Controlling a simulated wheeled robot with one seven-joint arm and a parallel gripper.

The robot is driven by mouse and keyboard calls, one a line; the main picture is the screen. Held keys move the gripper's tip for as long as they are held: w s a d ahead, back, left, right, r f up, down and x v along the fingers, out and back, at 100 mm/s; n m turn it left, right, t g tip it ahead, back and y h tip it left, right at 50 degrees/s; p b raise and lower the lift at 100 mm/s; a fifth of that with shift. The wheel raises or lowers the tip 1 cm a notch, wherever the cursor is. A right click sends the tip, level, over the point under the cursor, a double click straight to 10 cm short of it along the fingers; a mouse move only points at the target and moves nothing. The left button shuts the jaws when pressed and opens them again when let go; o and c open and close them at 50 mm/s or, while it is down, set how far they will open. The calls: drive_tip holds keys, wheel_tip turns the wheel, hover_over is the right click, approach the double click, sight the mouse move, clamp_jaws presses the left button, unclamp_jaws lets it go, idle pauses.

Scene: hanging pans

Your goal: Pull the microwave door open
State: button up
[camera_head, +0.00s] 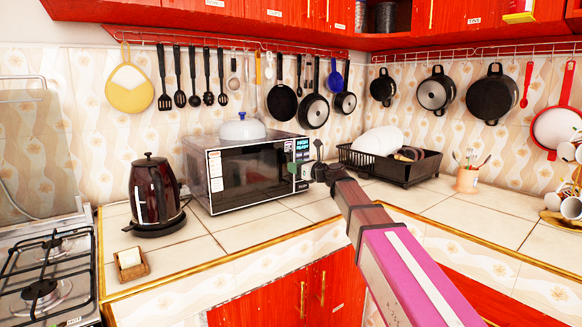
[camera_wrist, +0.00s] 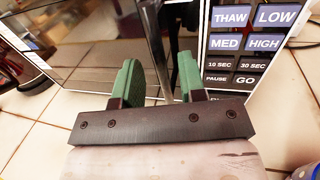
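The microwave (camera_head: 250,176) stands on the tiled counter, silver with a dark glass door and a keypad panel on the right of its front. Its door looks shut. In the wrist view the keypad (camera_wrist: 245,42) is at the upper right, and a thin vertical bar, seemingly the door handle (camera_wrist: 155,45), runs down between my green fingers. My gripper (camera_head: 297,169) is at the right part of the microwave front; its fingers (camera_wrist: 157,78) are apart, one on each side of the bar. I cannot tell whether either finger touches it. My forearm hides part of the counter.
A dark red kettle (camera_head: 155,195) stands left of the microwave, with a small wooden box (camera_head: 131,264) in front. A black dish rack (camera_head: 392,168) with plates is to the right. The counter in front of the microwave (camera_head: 255,233) is clear.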

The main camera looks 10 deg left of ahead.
drive_tip(key=shift+x, duration=1.4)
drive_tip(key=shift+s, duration=0.1)
clamp_jaws()
